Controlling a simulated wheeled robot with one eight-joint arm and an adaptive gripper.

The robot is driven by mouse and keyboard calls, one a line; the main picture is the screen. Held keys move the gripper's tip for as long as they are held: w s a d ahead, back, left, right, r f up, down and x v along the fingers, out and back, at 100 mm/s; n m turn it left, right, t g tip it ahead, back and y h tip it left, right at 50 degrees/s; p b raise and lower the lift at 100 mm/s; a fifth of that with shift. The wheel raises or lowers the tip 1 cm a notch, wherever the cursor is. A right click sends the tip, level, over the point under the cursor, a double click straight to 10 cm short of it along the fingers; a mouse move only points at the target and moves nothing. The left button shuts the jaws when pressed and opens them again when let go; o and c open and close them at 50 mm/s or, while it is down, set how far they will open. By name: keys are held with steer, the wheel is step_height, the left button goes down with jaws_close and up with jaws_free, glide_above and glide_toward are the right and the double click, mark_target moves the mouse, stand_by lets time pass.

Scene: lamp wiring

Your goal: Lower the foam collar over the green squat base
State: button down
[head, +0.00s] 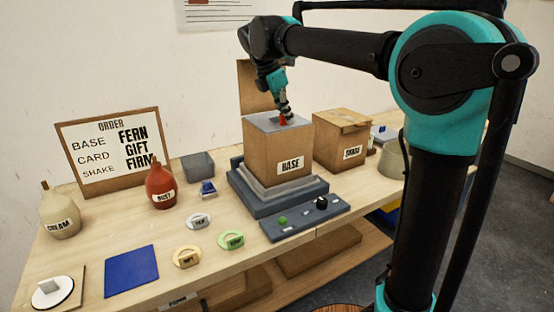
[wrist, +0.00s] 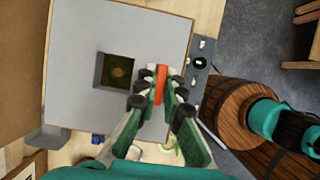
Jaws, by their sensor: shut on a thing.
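The grey foam collar (head: 262,121) covers the top of the cardboard box (head: 270,152) labelled BASE. In the wrist view it is a flat grey square (wrist: 80,45) with a square hole near its middle. A dark greenish-brown shape (wrist: 119,71) shows through the hole, perhaps the green squat base; the rest of it is hidden. My gripper (head: 284,114) is above the collar, pointing down. In the wrist view my gripper (wrist: 158,88) is shut on a red tab (wrist: 160,82) to the right of the hole. I cannot tell if the collar rests on the rim.
The box stands on a stepped grey-blue stand (head: 262,203). A SHADE box (head: 339,145) is close on its right. A grey strip with knobs (head: 305,221) lies in front. Rust (head: 161,187) and cream (head: 60,216) lamp bases stand left, near an order board (head: 110,147).

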mark_target(286, 125)
steer(key=shift+f, duration=1.85)
stand_by(1.1)
steer(key=shift+f, duration=0.3)
steer(key=c, duration=1.6)
jaws_free()
steer(key=o, duration=0.4)
